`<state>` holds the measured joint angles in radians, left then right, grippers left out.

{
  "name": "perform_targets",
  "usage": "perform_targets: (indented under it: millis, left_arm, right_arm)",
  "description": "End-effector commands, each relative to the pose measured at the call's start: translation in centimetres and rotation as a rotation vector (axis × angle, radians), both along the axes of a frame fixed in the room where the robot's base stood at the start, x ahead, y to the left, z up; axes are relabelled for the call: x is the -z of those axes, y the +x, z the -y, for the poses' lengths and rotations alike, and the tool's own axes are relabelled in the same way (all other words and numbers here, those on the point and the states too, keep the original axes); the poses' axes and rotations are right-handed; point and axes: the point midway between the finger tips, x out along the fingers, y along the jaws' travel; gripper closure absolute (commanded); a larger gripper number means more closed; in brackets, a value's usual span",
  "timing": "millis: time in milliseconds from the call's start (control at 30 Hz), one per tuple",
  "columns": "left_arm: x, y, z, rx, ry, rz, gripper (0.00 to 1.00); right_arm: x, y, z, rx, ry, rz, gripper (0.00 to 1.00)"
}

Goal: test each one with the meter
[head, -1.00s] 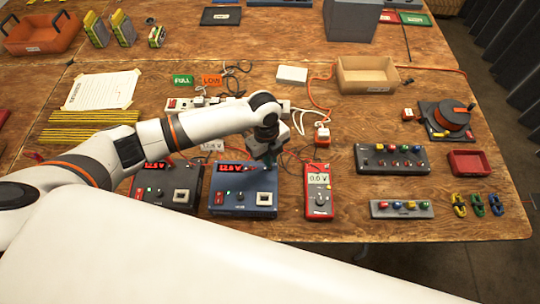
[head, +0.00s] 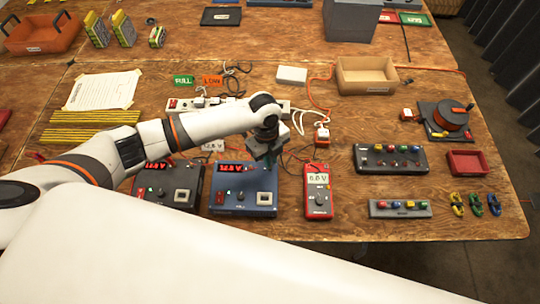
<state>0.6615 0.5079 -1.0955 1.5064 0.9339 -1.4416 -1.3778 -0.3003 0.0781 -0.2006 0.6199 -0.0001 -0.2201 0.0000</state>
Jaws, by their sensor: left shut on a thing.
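The red meter (head: 318,205) lies on the bench, its small screen lit with a reading that looks like 6.0 V. A blue charger unit (head: 240,208) with a red lit display stands left of it, and a dark charger unit (head: 165,190) stands further left. My left gripper (head: 267,158) is over the back right part of the blue unit, pointing down. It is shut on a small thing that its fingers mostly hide. Whether that thing touches the unit cannot be told. My right gripper is out of view.
A black rack (head: 391,169) and a grey strip (head: 380,213) hold several coloured pieces at the right. A red tray (head: 487,171), a cable reel (head: 450,112) and coloured clips (head: 476,213) lie beyond. Cables run behind the meter. An open box (head: 348,90) stands behind.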

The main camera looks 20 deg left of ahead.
Motion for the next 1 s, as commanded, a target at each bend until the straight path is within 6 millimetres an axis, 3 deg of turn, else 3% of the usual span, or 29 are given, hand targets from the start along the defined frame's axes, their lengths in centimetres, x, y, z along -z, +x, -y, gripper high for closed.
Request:
perform_targets:
  millis: [1000]
  left_arm:
    - [1.3,0.0,0.0,0.0,0.0,0.0,1.0]
  right_arm:
    - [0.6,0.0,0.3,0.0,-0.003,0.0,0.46]
